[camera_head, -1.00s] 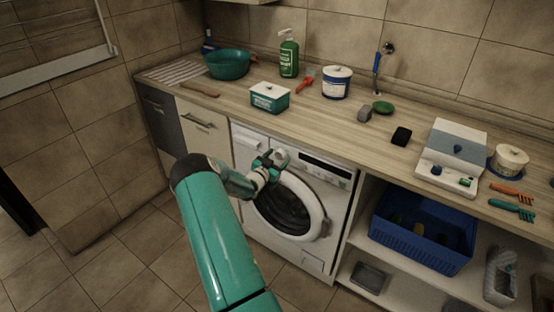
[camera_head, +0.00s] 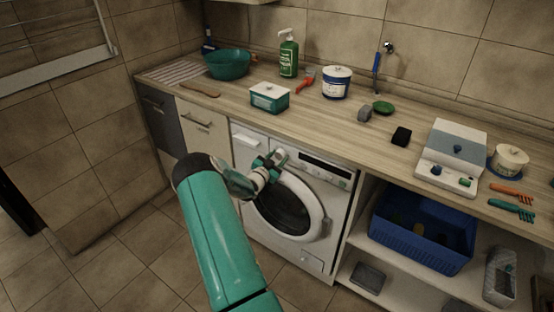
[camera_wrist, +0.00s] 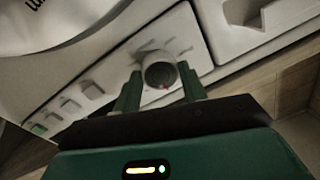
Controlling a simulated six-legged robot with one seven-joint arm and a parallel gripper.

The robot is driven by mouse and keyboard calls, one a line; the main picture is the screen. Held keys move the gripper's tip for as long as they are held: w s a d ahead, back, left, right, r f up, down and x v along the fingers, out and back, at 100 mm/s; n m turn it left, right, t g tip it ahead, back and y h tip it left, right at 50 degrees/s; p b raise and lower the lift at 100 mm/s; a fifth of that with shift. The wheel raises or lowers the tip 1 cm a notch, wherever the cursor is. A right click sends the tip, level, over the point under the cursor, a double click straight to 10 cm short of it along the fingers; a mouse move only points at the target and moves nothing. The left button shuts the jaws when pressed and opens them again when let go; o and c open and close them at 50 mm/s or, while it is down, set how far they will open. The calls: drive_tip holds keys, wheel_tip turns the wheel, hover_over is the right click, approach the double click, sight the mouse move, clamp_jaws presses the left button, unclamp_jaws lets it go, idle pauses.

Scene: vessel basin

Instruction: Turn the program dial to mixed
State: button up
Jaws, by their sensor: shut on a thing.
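The white washing machine (camera_head: 312,245) stands under the counter, with its round door shut. My gripper (camera_wrist: 159,86) is shut on the dial, one green finger on each side. In the head view my gripper (camera_head: 274,160) is at the upper part of the machine's front and hides the dial. The printing around the dial is too blurred to read.
Several push buttons (camera_wrist: 72,105) sit beside the dial on the panel. The detergent drawer (camera_wrist: 262,22) is on its other side. The wooden counter (camera_head: 215,100) overhangs the machine. A blue crate (camera_head: 420,247) sits on the shelf at right. The floor at left is clear.

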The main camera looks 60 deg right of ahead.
drive_tip(key=m, duration=0.9)
drive_tip(key=shift+f+g, duration=0.1)
drive_tip(key=shift+g, duration=0.2)
drive_tip(key=m, duration=0.3)
drive_tip(key=shift+m+h, duration=0.3)
drive_tip(key=shift+m, duration=0.1)
drive_tip(key=shift+w+m+g, duration=0.1)
drive_tip(key=shift+m+g, duration=0.3)
drive_tip(key=shift+m, duration=1.7)
drive_tip(key=o, duration=1)
drive_tip(key=shift+c, duration=0.2)
drive_tip(key=w+a, duration=0.2)
drive_tip(key=a, duration=1.1)
drive_tip(key=shift+a+f, duration=0.35)
drive_tip(key=shift+f, duration=0.1)
